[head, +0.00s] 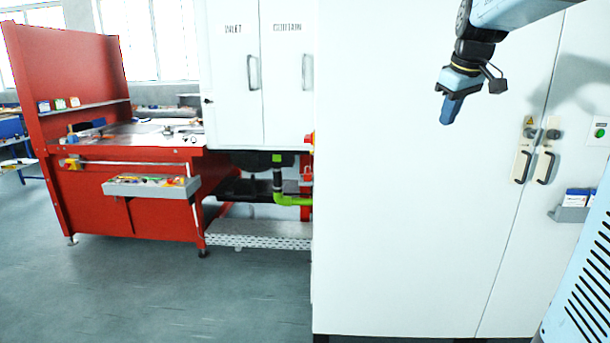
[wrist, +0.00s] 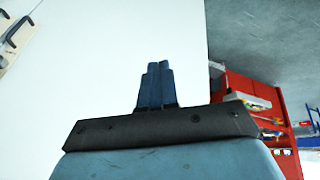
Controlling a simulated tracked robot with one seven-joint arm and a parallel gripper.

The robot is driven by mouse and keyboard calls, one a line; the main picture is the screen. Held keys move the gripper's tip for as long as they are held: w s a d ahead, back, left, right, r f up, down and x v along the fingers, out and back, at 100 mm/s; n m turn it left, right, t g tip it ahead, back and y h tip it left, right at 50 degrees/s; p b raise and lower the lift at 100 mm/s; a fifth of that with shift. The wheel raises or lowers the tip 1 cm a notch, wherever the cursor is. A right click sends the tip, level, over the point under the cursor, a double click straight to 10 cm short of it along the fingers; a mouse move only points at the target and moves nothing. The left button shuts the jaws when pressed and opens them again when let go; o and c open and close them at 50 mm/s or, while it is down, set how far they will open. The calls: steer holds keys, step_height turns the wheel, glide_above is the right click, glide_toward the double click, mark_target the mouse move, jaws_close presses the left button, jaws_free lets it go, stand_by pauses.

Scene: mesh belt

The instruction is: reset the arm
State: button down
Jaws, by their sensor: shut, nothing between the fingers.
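My gripper (head: 449,110) hangs from my arm at the upper right of the head view, in front of a tall white cabinet (head: 410,220). Its blue fingers point down and slightly left. In the wrist view my gripper (wrist: 157,66) shows its two fingers pressed together with nothing between them. The white cabinet (wrist: 100,60) fills the wrist view behind and left of the fingers. The gap between my gripper and the cabinet face cannot be judged exactly.
A red workbench (head: 130,190) with a grey tray (head: 150,187) stands at the left. Cabinet handles (head: 522,165) and a green button (head: 600,133) are right of my gripper. A small holder (head: 572,213) sticks out below them. Grey floor (head: 180,290) is clear at lower left.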

steer(key=s+a+f+m, duration=0.1)
steer(key=s+a+f, duration=0.2)
steer(key=s+f, duration=0.2)
steer(key=s+a+f+m, duration=0.2)
steer(key=s+f, duration=0.3)
steer(key=s, duration=0.7)
steer(key=s+a+f+m, duration=0.2)
steer(key=s+a+f, duration=0.2)
steer(key=s, duration=0.5)
steer(key=shift+s+f+t, duration=0.15)
steer(key=shift+f+t, duration=0.15)
steer(key=shift+f, duration=0.25)
